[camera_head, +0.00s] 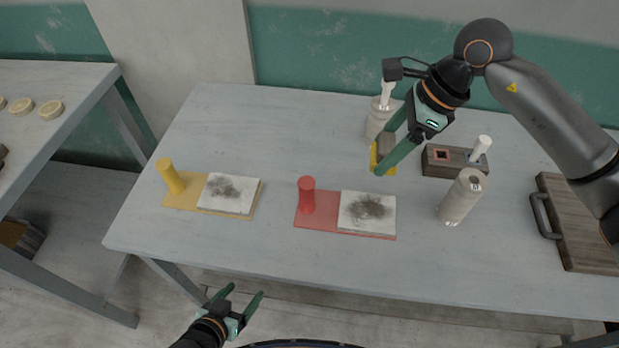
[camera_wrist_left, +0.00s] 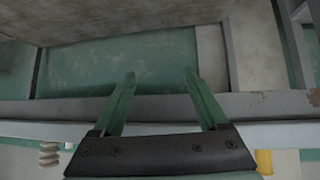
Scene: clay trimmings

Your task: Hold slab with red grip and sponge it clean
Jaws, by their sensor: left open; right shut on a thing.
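A white slab (camera_head: 360,222) with a dark smudge lies on a red board (camera_head: 316,222). The red grip (camera_head: 307,195) stands upright at that board's left end. A second smudged slab (camera_head: 231,200) lies on a yellow board (camera_head: 208,212) with an upright yellow grip (camera_head: 170,177). My right gripper (camera_head: 386,158) is shut on a sponge (camera_head: 375,158), yellow and brown, above the table behind the red board's slab. My left gripper (camera_head: 240,303) is open and empty, in front of the table's front edge. Its green fingers also show in the left wrist view (camera_wrist_left: 160,90), with nothing between them.
A bottle (camera_head: 460,198) stands right of the red board, and another container (camera_head: 379,120) stands behind my right gripper. A wooden block (camera_head: 440,160) with a white-handled tool (camera_head: 481,147) and a dark wooden board (camera_head: 577,225) are at the right. The table's back left is clear.

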